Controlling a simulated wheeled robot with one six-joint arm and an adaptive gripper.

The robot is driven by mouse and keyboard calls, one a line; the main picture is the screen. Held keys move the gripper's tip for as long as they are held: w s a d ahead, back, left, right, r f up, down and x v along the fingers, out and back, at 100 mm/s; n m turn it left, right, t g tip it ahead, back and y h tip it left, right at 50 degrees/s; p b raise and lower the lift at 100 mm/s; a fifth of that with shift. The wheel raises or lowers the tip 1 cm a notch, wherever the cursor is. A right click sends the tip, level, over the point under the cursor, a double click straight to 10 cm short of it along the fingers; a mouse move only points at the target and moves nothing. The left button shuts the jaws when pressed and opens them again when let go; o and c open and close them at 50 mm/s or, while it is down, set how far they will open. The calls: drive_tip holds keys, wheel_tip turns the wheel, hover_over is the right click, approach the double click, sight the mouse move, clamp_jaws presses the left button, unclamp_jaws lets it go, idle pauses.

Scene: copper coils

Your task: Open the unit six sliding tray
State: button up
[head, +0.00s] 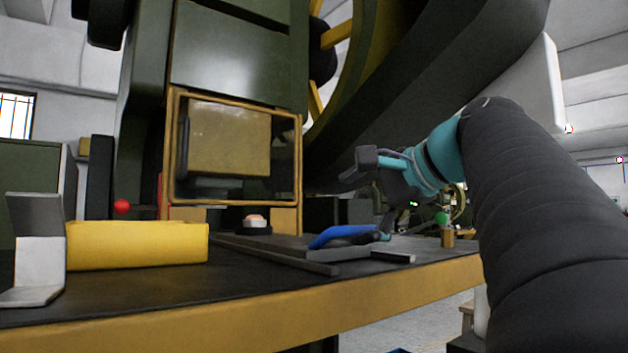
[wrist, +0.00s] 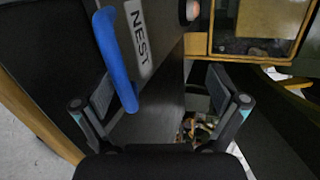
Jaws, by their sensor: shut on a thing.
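The sliding tray is a dark flat piece (wrist: 158,108) with a white label reading NEST (wrist: 139,38) in the wrist view. A curved blue handle (wrist: 115,62) stands on it. The handle also shows in the head view (head: 344,235), low over the dark bench top.
Dark rails (head: 275,252) lie on the bench top. A yellow block (head: 137,242) and a grey bracket (head: 38,250) stand at left. Behind are a yellow-framed window box (head: 232,148) and a pale pink button (head: 256,221). A green knob (head: 442,218) is at right.

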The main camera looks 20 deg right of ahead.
drive_tip(key=shift+s+a+r, duration=0.1)
drive_tip(key=shift+s+r, duration=0.3)
drive_tip(key=shift+r, duration=0.2)
drive_tip(key=shift+s+r, duration=0.4)
drive_tip(key=shift+r, duration=0.15)
drive_tip(key=shift+c, duration=0.3)
drive_tip(key=shift+s+r, duration=0.1)
drive_tip(key=shift+s, duration=0.5)
drive_tip(key=c, duration=0.5)
drive_tip(key=shift+s+d+r+p, duration=0.15)
drive_tip(key=shift+s+d+p, duration=0.25)
drive_tip(key=shift+s, duration=0.95)
drive_tip(key=shift+s+d+r+p, duration=0.15)
drive_tip(key=shift+s+d+p, duration=0.25)
drive_tip(key=shift+s, duration=0.9)
drive_tip(key=shift+s+d+r+p, duration=0.2)
drive_tip(key=shift+s+d, duration=0.25)
drive_tip(key=shift+s, duration=0.9)
